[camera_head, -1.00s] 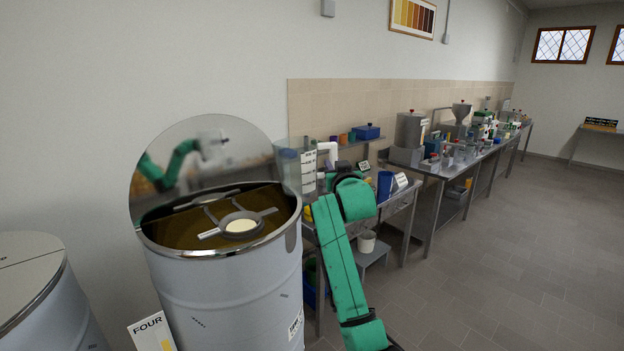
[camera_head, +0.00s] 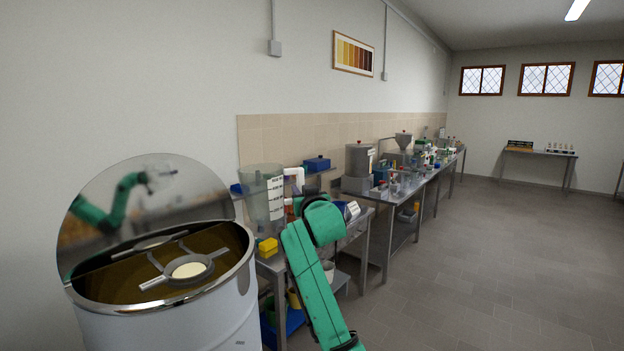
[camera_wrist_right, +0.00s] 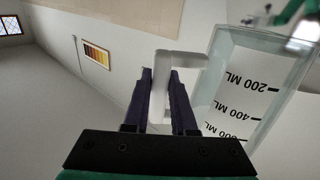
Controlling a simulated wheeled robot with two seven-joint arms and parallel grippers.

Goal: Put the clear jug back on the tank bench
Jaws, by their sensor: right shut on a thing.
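The clear jug (camera_head: 262,195), with white measure labels and a white handle (camera_head: 294,172), shows beyond the open drum in the head view. My right gripper (camera_wrist_right: 163,88) is shut on the jug's white handle in the right wrist view, where the clear jug wall (camera_wrist_right: 248,85) stands to the right. In the head view my green right arm partly hides the gripper. The nearest steel bench (camera_head: 352,236) lies behind the jug and arm. I cannot tell whether the jug's base touches it. My left gripper is not in view.
An open metal drum (camera_head: 165,325) with a raised reflective lid (camera_head: 140,200) stands at front left. A blue box (camera_head: 316,163) is on a shelf. Further benches (camera_head: 405,190) hold equipment. The floor at right is clear.

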